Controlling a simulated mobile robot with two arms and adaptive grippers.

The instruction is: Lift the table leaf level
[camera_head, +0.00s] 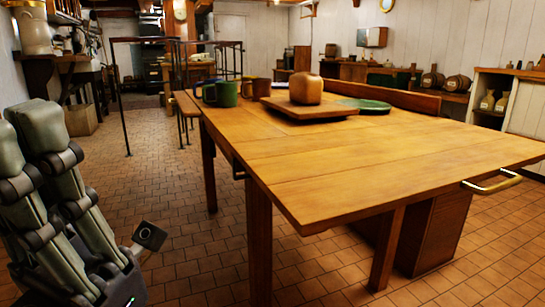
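The wooden table (225,127) stands in the middle of the floor. Its near end is a broad leaf (370,190), marked off by a seam across the top. The leaf is out and looks close to level; a slight tilt cannot be ruled out. A brass handle (492,182) sits on the leaf's near edge, at the right. My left gripper (28,128) is at the lower left, with its long jointed fingers extended and spread, empty and well clear of the table. Part of it is cut off by the frame. My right gripper is not in view.
On the table stand mugs (226,94), a board (309,113) bearing a rounded brown loaf-like object (306,88), and a green plate (364,105). A dark fitting (237,171) juts from the table's left side. Tiled floor (185,235) is free between my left gripper and the table.

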